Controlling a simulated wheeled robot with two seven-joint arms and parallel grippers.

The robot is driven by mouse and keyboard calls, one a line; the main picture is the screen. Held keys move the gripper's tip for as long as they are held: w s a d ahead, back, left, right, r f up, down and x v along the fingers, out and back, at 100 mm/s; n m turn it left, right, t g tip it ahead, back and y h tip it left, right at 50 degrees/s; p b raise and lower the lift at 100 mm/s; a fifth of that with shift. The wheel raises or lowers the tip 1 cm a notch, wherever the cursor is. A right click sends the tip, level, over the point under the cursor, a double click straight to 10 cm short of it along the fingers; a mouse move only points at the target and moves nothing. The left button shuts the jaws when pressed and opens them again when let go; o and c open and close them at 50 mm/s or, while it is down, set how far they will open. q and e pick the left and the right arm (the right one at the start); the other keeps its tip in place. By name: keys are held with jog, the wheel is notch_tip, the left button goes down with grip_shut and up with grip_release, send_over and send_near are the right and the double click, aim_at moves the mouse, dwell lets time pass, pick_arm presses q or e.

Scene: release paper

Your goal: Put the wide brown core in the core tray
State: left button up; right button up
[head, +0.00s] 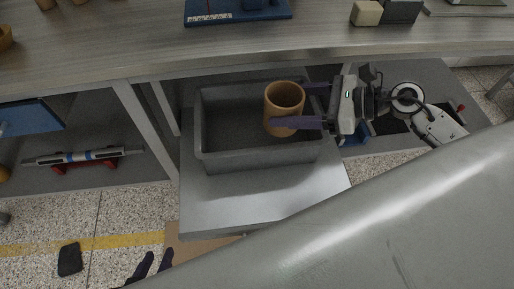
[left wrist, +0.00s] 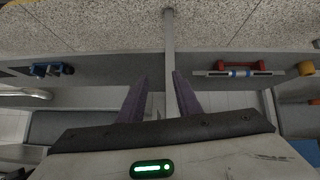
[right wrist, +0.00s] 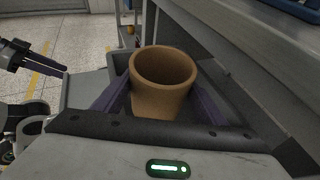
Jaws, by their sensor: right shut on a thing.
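The wide brown core (head: 283,97) is a hollow brown tube, upright with its open end up. My right gripper (head: 288,108) reaches in from the right and is shut on the core, one finger on each side. The core also fills the middle of the right wrist view (right wrist: 160,95). It is over or inside the grey core tray (head: 250,160); I cannot tell whether its base touches the tray floor. My left gripper (head: 157,258) is low in the head view, away from the tray. Its fingers are apart and empty in the left wrist view (left wrist: 160,85).
The tray stands on a grey lower shelf (head: 250,207) under the wooden tabletop (head: 140,45). A table leg (head: 137,125) rises left of it. A white roller with blue bands (head: 83,155) lies on a red stand at left.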

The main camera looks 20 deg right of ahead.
notch_tip(320, 180, down, 3)
jog(key=w+d+b, duration=0.1)
jog(key=b, duration=0.1)
send_over(239, 131)
jog(key=s+d, duration=0.2)
jog(key=d, duration=0.1)
jog(key=f, duration=0.5)
jog(key=shift+a+f, duration=0.2)
jog(key=shift+f, duration=0.1)
jog(key=shift+w+a+f+b, duration=0.5)
jog(key=shift+w+a+f, duration=0.65)
jog(key=shift+a+f, duration=0.2)
jog(key=o, duration=1.1)
jog(key=shift+f, duration=0.1)
jog(key=shift+r, duration=0.2)
jog(key=p+v, duration=0.1)
jog(key=v, duration=1.1)
jog(key=shift+s, duration=0.15)
